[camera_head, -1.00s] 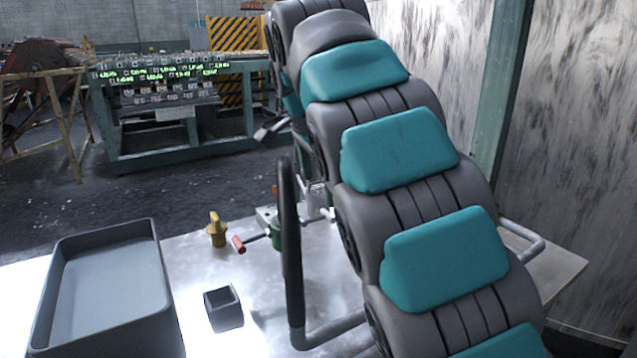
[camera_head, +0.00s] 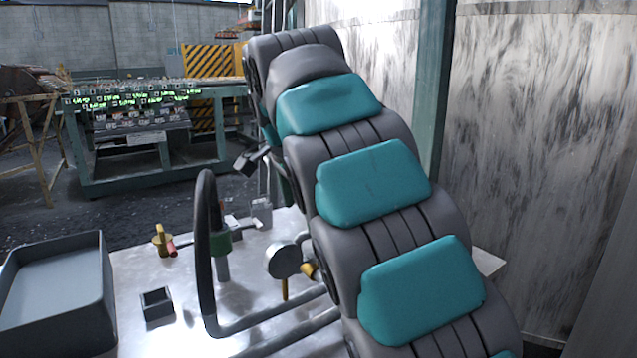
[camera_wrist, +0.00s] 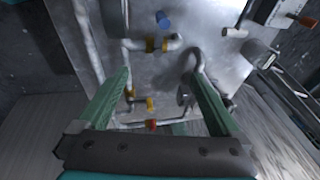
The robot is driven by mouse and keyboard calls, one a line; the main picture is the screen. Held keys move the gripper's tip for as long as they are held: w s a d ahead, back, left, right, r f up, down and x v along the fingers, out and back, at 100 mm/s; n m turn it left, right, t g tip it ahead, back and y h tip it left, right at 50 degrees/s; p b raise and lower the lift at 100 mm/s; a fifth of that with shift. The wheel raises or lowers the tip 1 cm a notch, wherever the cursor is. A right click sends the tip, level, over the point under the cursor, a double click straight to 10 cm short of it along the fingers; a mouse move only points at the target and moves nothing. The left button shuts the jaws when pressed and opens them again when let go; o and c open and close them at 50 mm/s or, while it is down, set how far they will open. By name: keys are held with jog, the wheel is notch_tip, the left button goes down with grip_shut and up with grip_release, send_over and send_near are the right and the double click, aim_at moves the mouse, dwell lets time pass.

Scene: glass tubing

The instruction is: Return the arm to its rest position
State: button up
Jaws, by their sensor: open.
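My arm (camera_head: 375,185), grey with teal pads, is raised and fills the middle and right of the head view. My gripper (camera_wrist: 157,73) shows in the wrist view with its two green fingers spread wide. Nothing is held between them. It is above the metal table with pipework, apart from the pipes as far as I can tell. In the head view the gripper is mostly hidden behind the arm.
A marbled wall (camera_head: 540,120) stands close on the right.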

jog(key=s+d+f+n+g, duration=0.1)
jog(key=s+d+f+n, duration=0.1)
jog(key=s+d+f, duration=0.45)
jog(key=s+d+f+n+g, duration=0.2)
jog(key=s+d+f+n, duration=0.1)
jog(key=s+d, duration=0.55)
jog(key=s+d+f+n+g, duration=0.1)
jog(key=s+d+f+n, duration=0.1)
jog(key=s+f, duration=0.5)
jog(key=s+d+f+n+g+y, duration=0.1)
jog(key=s+f+n, duration=0.3)
jog(key=s, duration=1.2)
notch_tip(320, 180, down, 4)
jog(key=shift+s+d+f+n, duration=0.1)
jog(key=shift+s+d+n, duration=0.15)
jog(key=shift+d, duration=0.25)
